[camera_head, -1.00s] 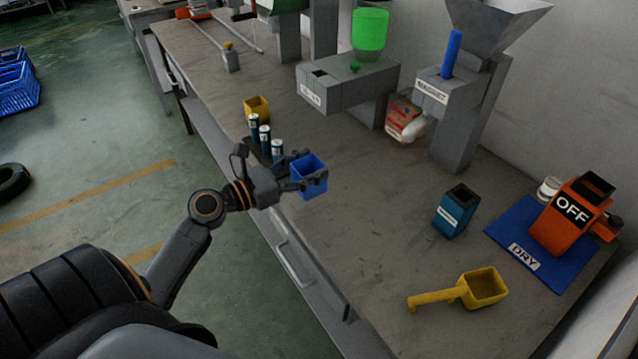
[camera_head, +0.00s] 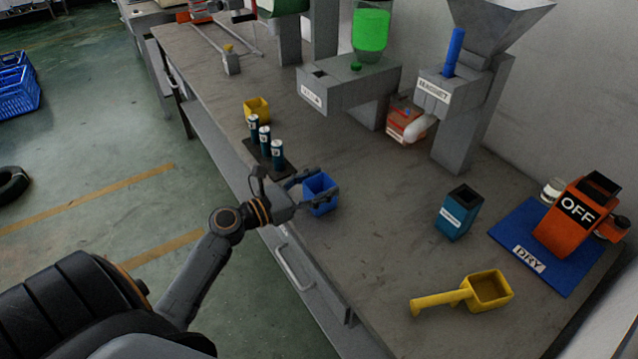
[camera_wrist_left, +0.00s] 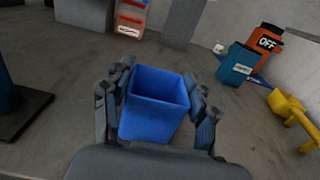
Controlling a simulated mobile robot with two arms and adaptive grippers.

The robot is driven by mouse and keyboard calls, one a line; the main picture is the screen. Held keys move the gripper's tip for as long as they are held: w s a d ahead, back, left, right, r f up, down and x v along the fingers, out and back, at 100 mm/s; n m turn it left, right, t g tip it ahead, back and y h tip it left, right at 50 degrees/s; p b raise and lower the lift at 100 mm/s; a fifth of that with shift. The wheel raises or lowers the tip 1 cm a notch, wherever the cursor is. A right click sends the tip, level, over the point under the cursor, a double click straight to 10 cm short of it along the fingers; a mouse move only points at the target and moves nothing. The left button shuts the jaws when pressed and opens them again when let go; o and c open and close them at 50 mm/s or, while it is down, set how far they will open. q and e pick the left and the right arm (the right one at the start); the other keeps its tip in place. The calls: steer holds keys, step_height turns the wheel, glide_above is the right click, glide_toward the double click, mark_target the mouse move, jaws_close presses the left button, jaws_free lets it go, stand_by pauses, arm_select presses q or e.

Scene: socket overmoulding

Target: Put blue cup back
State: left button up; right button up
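The blue cup (camera_head: 320,187) is upright at the bench's near edge, to the right of the battery-like cylinders, with its open top facing up. My left gripper (camera_head: 312,186) has its fingers on both sides of the cup and appears shut on it. In the left wrist view the cup (camera_wrist_left: 155,104) sits between the two fingers (camera_wrist_left: 160,105). The cup is at or just above the bench top; its underside is hidden, so I cannot tell if it touches. My right gripper is not in view.
Several teal cylinders (camera_head: 265,137) stand on a dark base beside a yellow cup (camera_head: 257,109). A teal container (camera_head: 459,212), a yellow scoop (camera_head: 488,290) and the orange OFF dryer (camera_head: 572,215) on a blue mat (camera_head: 513,222) are at the right. The mid-bench is clear.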

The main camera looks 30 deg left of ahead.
arm_select(q)
steer(key=o, duration=0.4)
steer(key=shift+c, duration=0.2)
steer(key=shift+s+r, duration=0.1)
steer(key=shift+s, duration=0.05)
steer(key=b+v, duration=0.1)
steer(key=v, duration=1)
steer(key=shift+s+a, duration=0.2)
steer(key=shift+s, duration=0.15)
